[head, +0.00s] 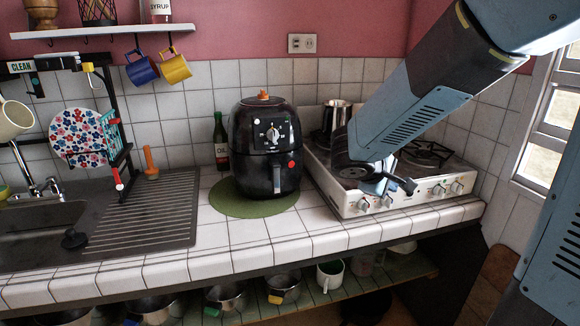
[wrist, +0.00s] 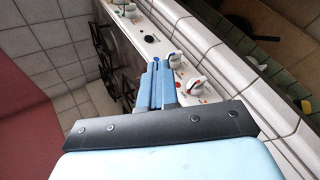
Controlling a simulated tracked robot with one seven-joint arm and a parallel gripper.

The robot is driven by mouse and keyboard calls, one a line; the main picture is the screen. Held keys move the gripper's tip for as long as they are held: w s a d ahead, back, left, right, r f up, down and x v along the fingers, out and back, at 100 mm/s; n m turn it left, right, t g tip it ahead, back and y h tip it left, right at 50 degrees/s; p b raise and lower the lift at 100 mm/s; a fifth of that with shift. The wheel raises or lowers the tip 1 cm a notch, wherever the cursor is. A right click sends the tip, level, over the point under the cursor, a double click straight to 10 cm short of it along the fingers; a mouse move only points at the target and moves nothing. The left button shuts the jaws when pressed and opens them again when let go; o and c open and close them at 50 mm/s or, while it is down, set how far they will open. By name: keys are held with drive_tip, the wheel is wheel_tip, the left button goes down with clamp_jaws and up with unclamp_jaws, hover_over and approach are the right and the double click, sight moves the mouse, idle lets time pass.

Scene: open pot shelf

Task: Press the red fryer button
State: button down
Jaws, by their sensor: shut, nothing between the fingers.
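The black air fryer (head: 257,152) stands upright on a round green mat (head: 232,204) on the tiled counter. Its red button (head: 291,164) shows on the right of its front, below the dial panel (head: 272,135). My gripper (head: 388,187) is at the front edge of the white stove, to the right of the fryer and clear of it. In the wrist view my gripper (wrist: 156,65) is shut and empty, over the stove's knob panel. The fryer and its button are not in the wrist view.
The white stove (head: 349,204) with knobs (head: 438,190) and a metal pot (head: 336,117) is right of the fryer. A dark bottle (head: 221,144) stands behind-left. A sink with drainer (head: 150,215) lies left. Counter tiles in front of the fryer are clear.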

sight(291, 164)
drive_tip(key=w+a+f+n+t+y, duration=0.1)
drive_tip(key=w+a+n+t, duration=0.3)
drive_tip(key=a, duration=0.5)
drive_tip(key=w+a+f+n+t+y, duration=0.2)
drive_tip(key=a+n, duration=0.4)
drive_tip(key=a, duration=0.4)
drive_tip(key=w+f+t, duration=0.1)
drive_tip(key=w+t, duration=0.1)
drive_tip(key=shift+w+f+n, duration=0.3)
drive_tip(key=shift+w+n, duration=0.05)
drive_tip(key=shift+n, duration=0.05)
drive_tip(key=shift+w+a, duration=0.15)
drive_tip(key=w+a, duration=0.3)
drive_tip(key=w, duration=0.4)
drive_tip(key=shift+w+a, duration=0.3)
drive_tip(key=shift+w, duration=0.05)
drive_tip(key=shift+w, duration=0.1)
idle(0.5)
drive_tip(key=shift+w+a+r, duration=0.1)
drive_tip(key=shift+w+a, duration=0.05)
drive_tip(key=shift+w, duration=0.15)
idle(0.3)
drive_tip(key=shift+w+a+r, duration=0.25)
drive_tip(key=shift+w+r, duration=0.05)
drive_tip(key=shift+w, duration=0.05)
idle(0.9)
